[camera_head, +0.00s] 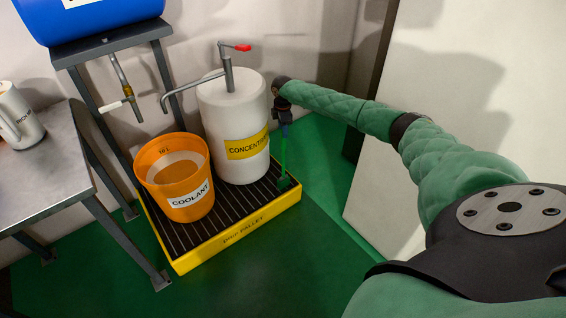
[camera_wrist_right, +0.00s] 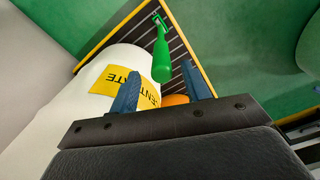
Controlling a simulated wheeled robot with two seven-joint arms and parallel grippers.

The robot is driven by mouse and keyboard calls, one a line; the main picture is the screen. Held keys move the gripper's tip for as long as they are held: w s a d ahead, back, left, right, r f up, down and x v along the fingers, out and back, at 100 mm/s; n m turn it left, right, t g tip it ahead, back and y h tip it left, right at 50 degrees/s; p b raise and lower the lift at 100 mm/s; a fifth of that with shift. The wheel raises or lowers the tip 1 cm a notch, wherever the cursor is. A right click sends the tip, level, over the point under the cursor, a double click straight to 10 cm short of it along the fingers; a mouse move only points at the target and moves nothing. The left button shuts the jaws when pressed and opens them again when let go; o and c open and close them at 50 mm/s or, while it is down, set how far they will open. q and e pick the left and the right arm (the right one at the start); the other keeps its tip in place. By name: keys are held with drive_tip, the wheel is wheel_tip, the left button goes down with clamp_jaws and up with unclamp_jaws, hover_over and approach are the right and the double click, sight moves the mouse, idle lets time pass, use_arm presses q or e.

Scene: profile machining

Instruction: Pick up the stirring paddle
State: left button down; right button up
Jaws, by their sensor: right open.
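The green stirring paddle (camera_head: 284,158) stands upright at the right side of the yellow drip pallet (camera_head: 237,235), beside the white concentrate drum (camera_head: 233,108). In the right wrist view the paddle (camera_wrist_right: 161,56) shows its thick green end towards me, and it narrows away to the pallet. My right gripper (camera_head: 285,127) is just above the paddle in the head view, beside the drum. In the wrist view its two blue fingers (camera_wrist_right: 161,86) are apart, with the paddle's near end seen between and beyond them. I cannot tell how far the tips are from it. My left gripper is out of view.
An orange coolant bucket (camera_head: 176,178) stands on the pallet left of the drum. The drum's pump has a bent spout and a red-tipped lever (camera_head: 237,47). A metal table (camera_head: 45,155) with a white jug (camera_head: 17,118) is at left. Green floor (camera_head: 318,255) is clear in front.

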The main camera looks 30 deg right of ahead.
sight(283, 142)
wheel_tip(283, 142, down, 6)
drive_tip(key=shift+s+r, duration=0.15)
drive_tip(key=c, duration=1)
clamp_jaws()
drive_tip(key=shift+r, duration=0.1)
